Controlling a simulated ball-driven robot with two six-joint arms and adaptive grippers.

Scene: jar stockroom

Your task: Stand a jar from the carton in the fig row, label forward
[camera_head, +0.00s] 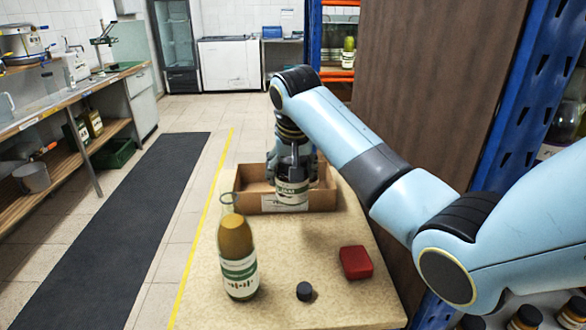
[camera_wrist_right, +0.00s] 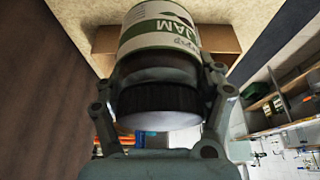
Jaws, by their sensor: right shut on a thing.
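My right gripper (camera_head: 292,168) is shut around the dark lid end of a jam jar (camera_head: 292,193). The jar is upright, with its white and green JAM label facing the head camera. In the right wrist view the gripper (camera_wrist_right: 165,95) grips the lid, and the jar (camera_wrist_right: 160,32) extends beyond it. The cardboard carton (camera_head: 249,202) stands on the table; the jar overlaps its front wall, and I cannot tell how high the jar is. Jars (camera_head: 526,317) stand on a blue rack at lower right; I cannot tell which row is fig. My left gripper is out of view.
A tall sauce bottle (camera_head: 237,250), a small black cap (camera_head: 304,291) and a red box (camera_head: 356,262) stand on the table (camera_head: 200,300). A brown panel (camera_head: 430,80) and the blue rack post (camera_head: 530,90) rise close to the right arm. The aisle at left is clear.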

